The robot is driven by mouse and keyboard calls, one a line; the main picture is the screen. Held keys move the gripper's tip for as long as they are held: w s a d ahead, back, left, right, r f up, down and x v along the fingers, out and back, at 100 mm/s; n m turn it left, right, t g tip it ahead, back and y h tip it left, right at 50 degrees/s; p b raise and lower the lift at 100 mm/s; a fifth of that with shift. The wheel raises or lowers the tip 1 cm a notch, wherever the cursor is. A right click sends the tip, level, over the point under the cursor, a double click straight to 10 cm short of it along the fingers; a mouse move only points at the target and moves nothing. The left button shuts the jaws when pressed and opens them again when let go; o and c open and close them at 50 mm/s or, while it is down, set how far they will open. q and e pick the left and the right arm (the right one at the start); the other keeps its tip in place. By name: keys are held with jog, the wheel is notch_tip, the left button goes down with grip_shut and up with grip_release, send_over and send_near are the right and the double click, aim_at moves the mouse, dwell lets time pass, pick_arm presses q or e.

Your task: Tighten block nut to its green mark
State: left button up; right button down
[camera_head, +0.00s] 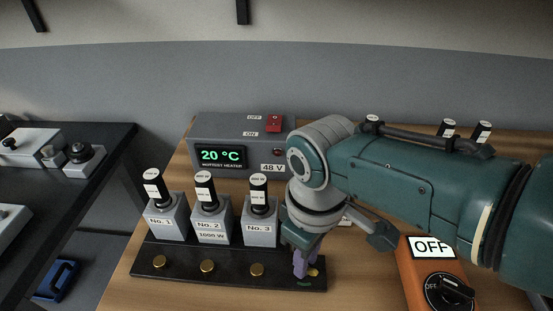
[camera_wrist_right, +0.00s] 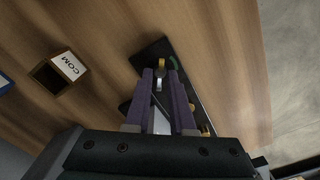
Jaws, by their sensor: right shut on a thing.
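The black block (camera_head: 232,275) lies along the front of the wooden bench, with a row of brass nuts such as the one at its left end (camera_head: 160,262). A green mark (camera_head: 304,284) shows at its right end and also in the right wrist view (camera_wrist_right: 174,62). My right gripper (camera_head: 304,268) points down at this end, its purple fingers shut on the block nut (camera_head: 314,272). In the right wrist view the brass of this nut (camera_wrist_right: 160,62) shows between the fingertips (camera_wrist_right: 160,74). The fingers partly hide it, and its pointer position is unclear. My left gripper is not in view.
Grey modules No. 1 (camera_head: 165,222), No. 2 (camera_head: 210,228) and No. 3 (camera_head: 259,228) stand behind the block. A heater box (camera_head: 215,130) reads 20 °C. An orange switch box (camera_head: 415,280) showing OFF stands right. Bare wood lies left of the block.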

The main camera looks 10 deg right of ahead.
jog(key=m, duration=0.4)
jog(key=shift+m+p, duration=0.3)
jog(key=m, duration=0.3)
dwell(0.8)
jog(key=c, duration=0.8)
grip_release()
jog(key=shift+o, duration=0.2)
